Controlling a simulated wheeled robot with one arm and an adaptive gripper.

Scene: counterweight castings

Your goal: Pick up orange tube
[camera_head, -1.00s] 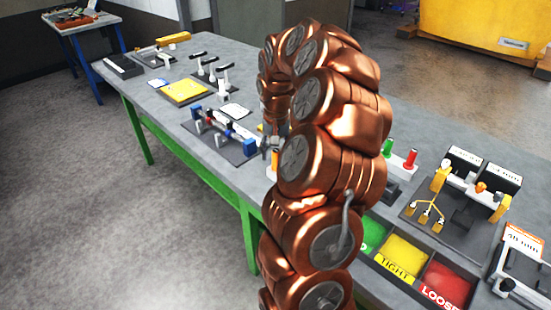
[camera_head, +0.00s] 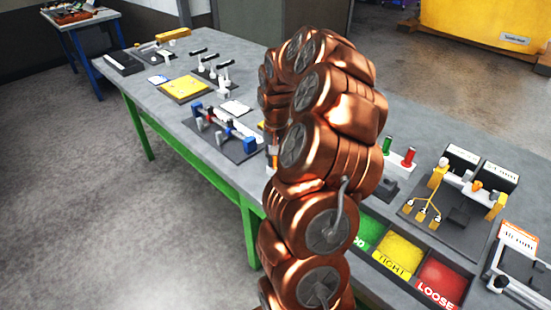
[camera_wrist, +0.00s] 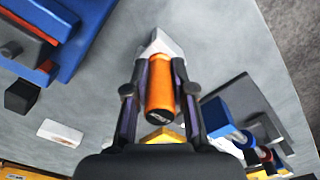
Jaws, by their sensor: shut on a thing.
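The orange tube (camera_wrist: 160,92) is between the two fingers of my gripper (camera_wrist: 160,85) in the wrist view. The fingers are shut on its sides, and its dark end faces the camera. A white piece (camera_wrist: 158,45) shows just beyond the tube; I cannot tell whether the tube touches it. In the head view my copper-coloured arm hides most of the gripper, and only a small orange bit (camera_head: 272,160) shows at the arm's left edge.
A rack with blue and red parts (camera_head: 222,130) stands left of the arm. Green, yellow and red bins (camera_head: 418,242) lie at the right, near a fixture with yellow posts (camera_head: 465,190). Green and red tubes (camera_head: 398,150) stand behind them. The bench (camera_head: 165,105) has bare patches.

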